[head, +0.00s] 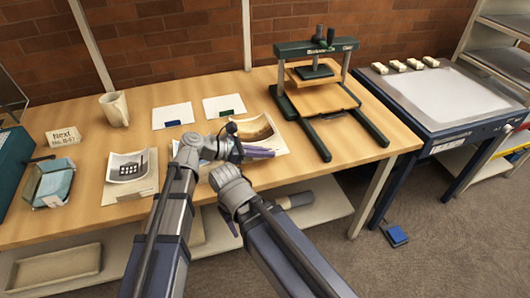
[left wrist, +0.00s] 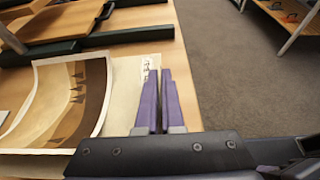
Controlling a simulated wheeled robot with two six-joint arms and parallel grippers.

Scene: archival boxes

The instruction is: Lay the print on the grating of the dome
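A curled sepia print (head: 255,131) lies on a pale folder (head: 279,145) near the table's front edge. The print (left wrist: 75,95) fills the left of the left wrist view, its edges lifted. My left gripper (head: 258,152) has purple fingers over the folder's front part. In the left wrist view its fingers (left wrist: 160,95) stand close together with a narrow gap, right of the print and apart from it. My right gripper does not show; only its arm does. A teal, clear-sided tray (head: 50,185) stands at the left; I cannot tell whether it is the dome, and no grating is clear.
A dark green press (head: 318,70) stands to the right of the print. Another print (head: 127,166) lies on a folder at left. A mug (head: 115,108), a sign (head: 63,136) and two white cards stand or lie behind. A blue-framed table (head: 450,95) is at right.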

